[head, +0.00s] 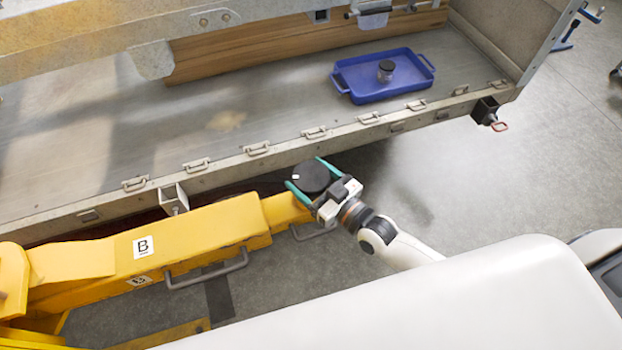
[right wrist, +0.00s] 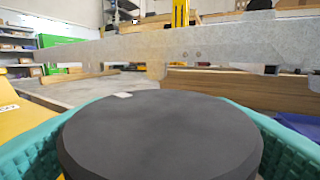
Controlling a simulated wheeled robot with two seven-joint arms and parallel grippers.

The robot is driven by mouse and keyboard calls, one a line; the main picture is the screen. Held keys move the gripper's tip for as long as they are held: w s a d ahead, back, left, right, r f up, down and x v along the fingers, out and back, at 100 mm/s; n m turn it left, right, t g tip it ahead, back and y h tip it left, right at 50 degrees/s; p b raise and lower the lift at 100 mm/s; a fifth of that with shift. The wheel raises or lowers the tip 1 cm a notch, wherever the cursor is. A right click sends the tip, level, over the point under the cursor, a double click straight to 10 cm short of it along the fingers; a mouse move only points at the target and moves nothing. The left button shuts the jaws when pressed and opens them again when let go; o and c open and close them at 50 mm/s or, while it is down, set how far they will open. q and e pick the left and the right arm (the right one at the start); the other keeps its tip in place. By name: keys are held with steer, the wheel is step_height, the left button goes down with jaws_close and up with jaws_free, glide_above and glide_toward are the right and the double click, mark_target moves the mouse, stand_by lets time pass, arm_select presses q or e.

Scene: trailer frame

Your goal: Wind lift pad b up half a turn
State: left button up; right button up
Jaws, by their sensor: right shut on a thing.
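The yellow lift arm marked B (head: 185,238) runs along the trailer's near side. At its right end sits lift pad b (head: 311,177), a round black disc with a small white mark near its edge. My right gripper (head: 312,180) has its teal fingers on either side of the pad and is shut on it. In the right wrist view the pad (right wrist: 160,135) fills the lower middle between the teal fingers, its white mark at the far left of the top. The pad's underside and stem are hidden. My left gripper is not in view.
The trailer's side rail (head: 232,160) with several tie-down loops runs just beyond the pad. A bracket (head: 174,198) hangs from the rail. Floor right of the pad is clear.

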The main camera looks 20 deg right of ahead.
steer(key=shift+n+g+y+b, duration=1.2)
steer(key=shift+n+y+b, duration=0.2)
steer(key=shift+y+b, duration=0.3)
steer(key=o, duration=1)
steer(key=shift+s+d+f, duration=0.1)
steer(key=shift+s+d, duration=0.05)
steer(key=shift+s, duration=0.05)
steer(key=b+v, duration=0.1)
steer(key=v, duration=1)
steer(key=shift+s+d, duration=0.2)
